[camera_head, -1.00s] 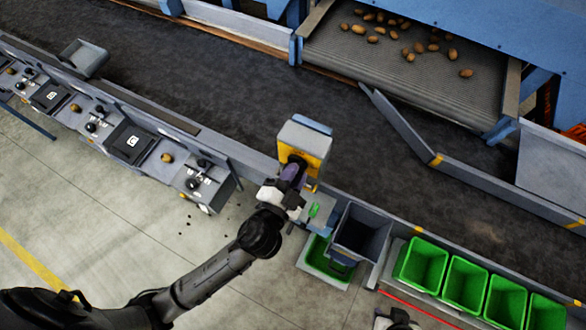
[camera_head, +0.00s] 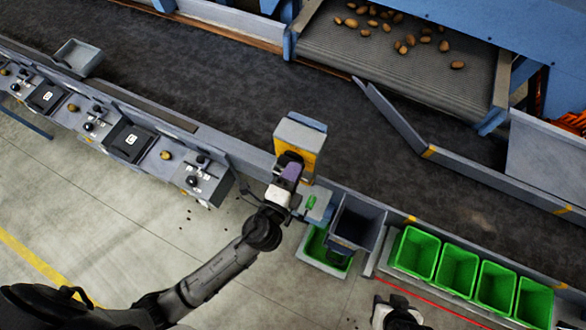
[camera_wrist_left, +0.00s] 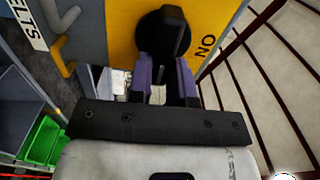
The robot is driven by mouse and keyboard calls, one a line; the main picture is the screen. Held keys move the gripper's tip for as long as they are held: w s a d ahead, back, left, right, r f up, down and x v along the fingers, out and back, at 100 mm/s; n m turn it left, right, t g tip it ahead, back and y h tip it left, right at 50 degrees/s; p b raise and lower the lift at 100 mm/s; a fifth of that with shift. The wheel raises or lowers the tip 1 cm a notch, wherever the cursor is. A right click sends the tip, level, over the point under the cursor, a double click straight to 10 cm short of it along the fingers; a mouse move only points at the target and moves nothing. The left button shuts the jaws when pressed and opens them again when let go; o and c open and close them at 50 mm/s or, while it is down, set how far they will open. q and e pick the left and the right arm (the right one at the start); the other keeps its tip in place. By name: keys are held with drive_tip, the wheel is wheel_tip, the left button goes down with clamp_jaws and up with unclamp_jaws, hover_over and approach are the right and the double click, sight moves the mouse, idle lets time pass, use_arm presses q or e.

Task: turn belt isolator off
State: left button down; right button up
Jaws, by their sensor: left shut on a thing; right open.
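The belt isolator is a grey box with a yellow front plate (camera_head: 297,139), standing at the near edge of the belt. In the left wrist view its yellow plate (camera_wrist_left: 121,22) carries a black rotary handle (camera_wrist_left: 171,30) and the word ON to the right of the handle. My left gripper (camera_head: 290,166) is at the yellow plate. Its purple fingers (camera_wrist_left: 165,78) are shut on the black handle and hide its lower part. My right gripper (camera_head: 398,312) shows only partly at the bottom edge, open and away from the isolator; its fingertips are not clear.
A dark grey bin (camera_head: 357,222) and a green crate (camera_head: 316,247) stand just right of the isolator. Several green bins (camera_head: 415,253) line the belt (camera_head: 220,95) further right. Control panels (camera_head: 125,140) line it on the left. The floor in front is mostly free.

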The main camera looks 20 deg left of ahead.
use_arm(q)
drive_tip(key=shift+m, duration=0.4)
drive_tip(key=c, duration=1)
unclamp_jaws()
drive_tip(key=shift+c, duration=0.2)
drive_tip(key=shift+s+f, duration=0.1)
drive_tip(key=s+b, duration=0.5)
drive_tip(key=s, duration=0.8)
drive_tip(key=shift+s+a, duration=0.3)
drive_tip(key=shift+a, duration=0.1)
